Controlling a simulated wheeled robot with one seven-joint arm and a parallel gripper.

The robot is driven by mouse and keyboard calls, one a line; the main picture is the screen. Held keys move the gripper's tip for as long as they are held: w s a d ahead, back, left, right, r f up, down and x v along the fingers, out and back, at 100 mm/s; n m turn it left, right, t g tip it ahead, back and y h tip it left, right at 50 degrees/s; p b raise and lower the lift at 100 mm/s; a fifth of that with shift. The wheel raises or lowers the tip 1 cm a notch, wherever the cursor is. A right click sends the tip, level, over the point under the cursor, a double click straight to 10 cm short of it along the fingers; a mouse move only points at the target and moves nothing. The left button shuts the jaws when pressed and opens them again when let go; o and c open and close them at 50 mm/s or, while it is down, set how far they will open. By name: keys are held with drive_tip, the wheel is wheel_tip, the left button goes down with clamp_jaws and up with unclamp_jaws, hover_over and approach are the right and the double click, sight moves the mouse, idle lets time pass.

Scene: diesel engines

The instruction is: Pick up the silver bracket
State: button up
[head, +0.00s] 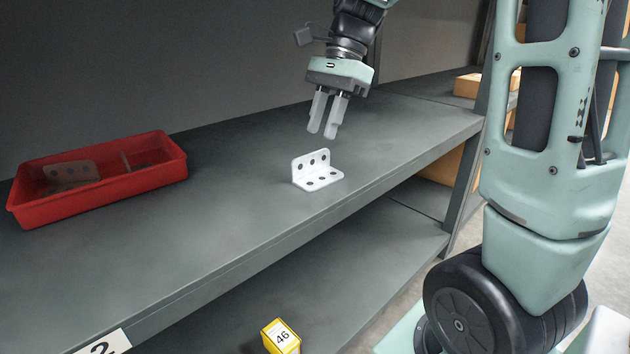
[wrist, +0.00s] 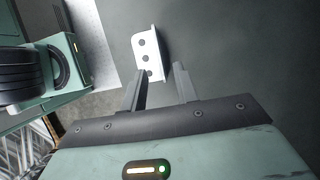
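The silver bracket (head: 317,172) is a pale L-shaped piece with several dark holes. It sits on the grey shelf (head: 240,195) near the front edge, one flange flat and the other upright. My gripper (head: 326,133) hangs above the bracket and slightly to its right in the head view, fingers pointing down, apart from it. A gap shows between the two fingers and nothing is between them. In the wrist view the bracket (wrist: 148,52) lies beyond the fingertips of my gripper (wrist: 160,80), its lower end partly behind the left finger.
A red tray (head: 120,184) stands on the shelf at the left, with a similar holed bracket (head: 70,172) inside and a divider. A lower shelf holds a yellow box (head: 281,337) labelled 46. Cardboard boxes (head: 467,85) are at the back right. The shelf around the bracket is clear.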

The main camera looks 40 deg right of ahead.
sight(314, 154)
drive_tip(key=b+x, duration=0.3)
drive_tip(key=x, duration=0.3)
drive_tip(key=shift+a+f, duration=0.15)
drive_tip(key=shift+f, duration=0.05)
drive_tip(key=shift+r, duration=0.1)
clamp_jaws()
